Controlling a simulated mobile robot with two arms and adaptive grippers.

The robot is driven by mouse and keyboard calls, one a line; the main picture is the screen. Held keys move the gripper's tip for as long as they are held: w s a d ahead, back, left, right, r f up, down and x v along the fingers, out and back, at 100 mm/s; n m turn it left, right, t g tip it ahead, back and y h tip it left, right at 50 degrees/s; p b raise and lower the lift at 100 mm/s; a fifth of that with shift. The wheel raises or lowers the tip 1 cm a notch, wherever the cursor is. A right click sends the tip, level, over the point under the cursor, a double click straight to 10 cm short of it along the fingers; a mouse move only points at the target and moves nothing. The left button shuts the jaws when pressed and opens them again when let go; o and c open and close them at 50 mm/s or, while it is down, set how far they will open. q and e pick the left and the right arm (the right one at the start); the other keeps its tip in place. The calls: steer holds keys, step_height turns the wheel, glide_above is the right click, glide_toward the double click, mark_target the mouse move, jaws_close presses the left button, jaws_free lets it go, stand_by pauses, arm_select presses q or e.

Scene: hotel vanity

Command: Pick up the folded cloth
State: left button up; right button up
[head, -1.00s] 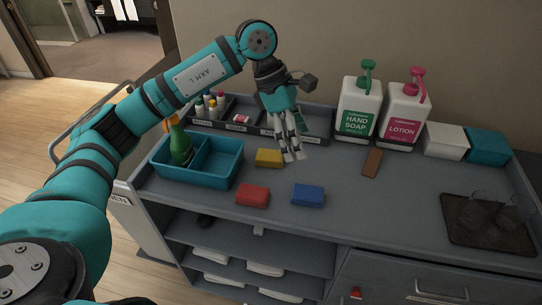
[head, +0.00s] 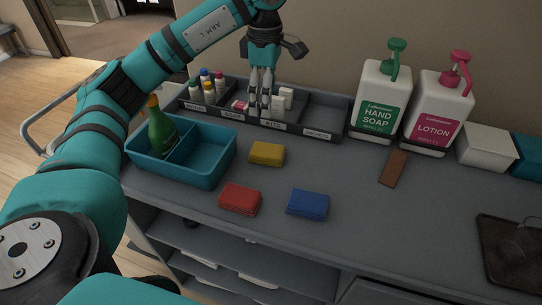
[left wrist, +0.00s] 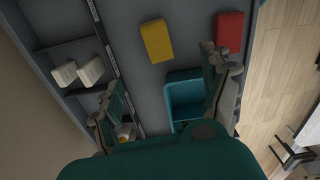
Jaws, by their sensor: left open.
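Three small folded-looking blocks lie apart on the grey counter: a yellow one (head: 267,153), a red one (head: 240,199) and a blue one (head: 307,204). I cannot tell for sure which is the folded cloth. The yellow block (left wrist: 157,41) and the red block (left wrist: 229,33) also show in the left wrist view; the blue one does not. My left gripper (head: 260,113) is open and empty, in front of the labelled organizer and above and behind the yellow block. In the left wrist view its fingers (left wrist: 165,95) are spread wide, with nothing between them. My right gripper is not in view.
A teal two-part bin (head: 204,166) holds a green bottle (head: 161,133). A dark organizer (head: 318,122) holds small bottles and white boxes. Hand soap (head: 379,99) and lotion (head: 438,112) pumps, a brown bar (head: 393,168) and a dark tray (head: 500,245) stand right.

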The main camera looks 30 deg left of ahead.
arm_select(q)
step_height(320, 180, down, 6)
steer(key=p, duration=0.1)
glide_above(267, 149)
steer(key=f, duration=0.6)
steer(key=shift+s+d+f, duration=0.1)
steer(key=shift+s+d, duration=0.05)
steer(key=shift+s, duration=0.05)
steer(key=shift+f+p, duration=0.45)
steer(key=shift+f, duration=0.05)
steer(key=f, duration=0.2)
steer(key=f+p, duration=0.1)
steer(key=shift+w+a+f, duration=0.1)
steer(key=shift+a+f, duration=0.1)
steer(key=shift+f, duration=0.5)
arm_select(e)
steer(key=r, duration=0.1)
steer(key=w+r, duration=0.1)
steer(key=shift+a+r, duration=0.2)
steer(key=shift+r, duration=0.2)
arm_select(q)
steer(key=shift+c, duration=0.4)
steer(key=c, duration=1.1)
